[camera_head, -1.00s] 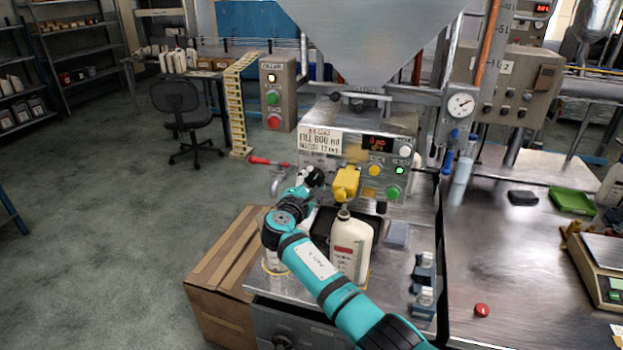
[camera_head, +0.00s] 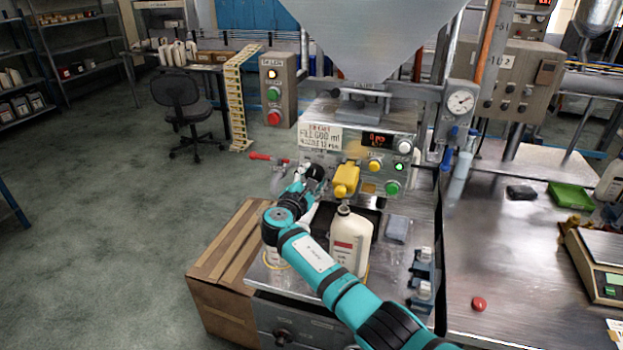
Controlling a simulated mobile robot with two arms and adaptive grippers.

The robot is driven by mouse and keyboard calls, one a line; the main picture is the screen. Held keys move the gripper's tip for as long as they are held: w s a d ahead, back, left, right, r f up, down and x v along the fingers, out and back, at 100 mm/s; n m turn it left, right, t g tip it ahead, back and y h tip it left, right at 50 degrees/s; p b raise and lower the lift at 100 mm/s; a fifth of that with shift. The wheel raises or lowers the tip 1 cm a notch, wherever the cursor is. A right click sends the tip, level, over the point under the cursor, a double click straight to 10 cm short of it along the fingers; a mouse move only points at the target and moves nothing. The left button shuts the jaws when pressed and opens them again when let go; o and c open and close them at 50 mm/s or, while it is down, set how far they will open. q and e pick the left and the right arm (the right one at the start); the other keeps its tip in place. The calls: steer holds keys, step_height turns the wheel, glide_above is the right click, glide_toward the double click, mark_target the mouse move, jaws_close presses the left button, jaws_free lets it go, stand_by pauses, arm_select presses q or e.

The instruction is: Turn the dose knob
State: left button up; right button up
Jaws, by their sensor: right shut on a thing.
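The filling machine's metal front panel (camera_head: 350,155) carries a sign reading about "FILL 600 ml", a red-lit display (camera_head: 379,140) too small to read surely, and several buttons. My right gripper (camera_head: 315,173) is at the panel's left part, below the sign, its arm coming from the lower right. It is shut on the dose knob, which my fingers and wrist mostly hide. My left gripper is out of view.
A yellow nozzle block (camera_head: 346,180) stands just right of my gripper, above an open white bottle (camera_head: 350,240). A red-handled valve (camera_head: 268,158) is to the left. A cardboard box (camera_head: 222,270) stands beside the machine. A scale (camera_head: 597,262) is at the right.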

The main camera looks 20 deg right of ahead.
steer(key=o, duration=1.2)
steer(key=shift+w, duration=0.1)
steer(key=shift+c, duration=0.2)
steer(key=shift+a, duration=0.1)
steer(key=v, duration=1.2)
steer(key=shift+f, duration=0.1)
